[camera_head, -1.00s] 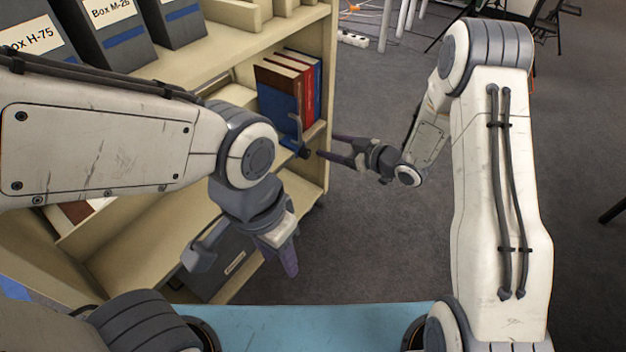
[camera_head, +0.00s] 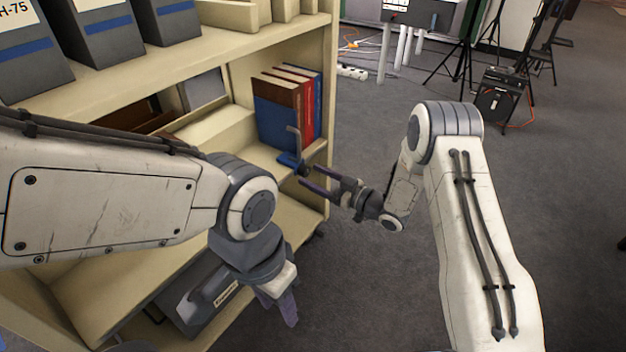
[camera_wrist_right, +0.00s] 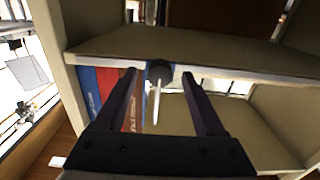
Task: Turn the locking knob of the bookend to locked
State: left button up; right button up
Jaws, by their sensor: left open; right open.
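The bookend (camera_head: 294,146) stands on the cart's middle shelf against the books, with a grey upright and a blue base. Its dark locking knob (camera_head: 304,170) faces the aisle at the shelf edge. In the right wrist view the knob (camera_wrist_right: 158,70) has a pale lever pointing down the picture. My right gripper (camera_head: 311,177) is open at the knob; in the wrist view its fingers lie on either side of the knob. I cannot tell whether they touch it. My left gripper (camera_head: 245,306) is open and empty, low in front of the cart.
Several books (camera_head: 290,108) stand behind the bookend. Grey archival boxes (camera_head: 105,40) sit on the cart's top shelf (camera_head: 200,60), another box (camera_head: 205,300) on the bottom one. Open carpet (camera_head: 370,110) lies right of the cart. Tripods and black equipment (camera_head: 500,95) stand farther back.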

jog(key=shift+w+a, duration=0.3)
jog(key=shift+a, duration=0.15)
jog(key=shift+c, duration=0.4)
grip_shut()
